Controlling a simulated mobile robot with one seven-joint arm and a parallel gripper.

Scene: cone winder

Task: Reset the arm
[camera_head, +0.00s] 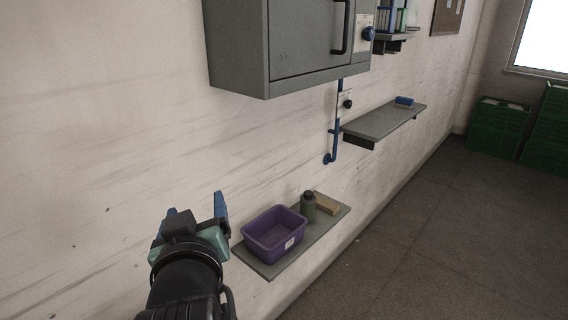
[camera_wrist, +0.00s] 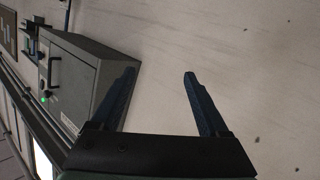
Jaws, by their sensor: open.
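My gripper (camera_head: 195,212) is at the lower left of the head view, raised in front of the wall and left of the lower shelf. Its two blue fingers stand apart with nothing between them. In the wrist view my gripper (camera_wrist: 160,78) shows open and empty, with the bare wall behind it. It touches nothing that I can see.
A lower shelf (camera_head: 272,268) holds a purple bin (camera_head: 274,234), a green bottle (camera_head: 308,206) and a tan block (camera_head: 327,204). A grey cabinet (camera_head: 290,45) hangs above. Green crates (camera_head: 498,127) stand far right; the floor between is clear.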

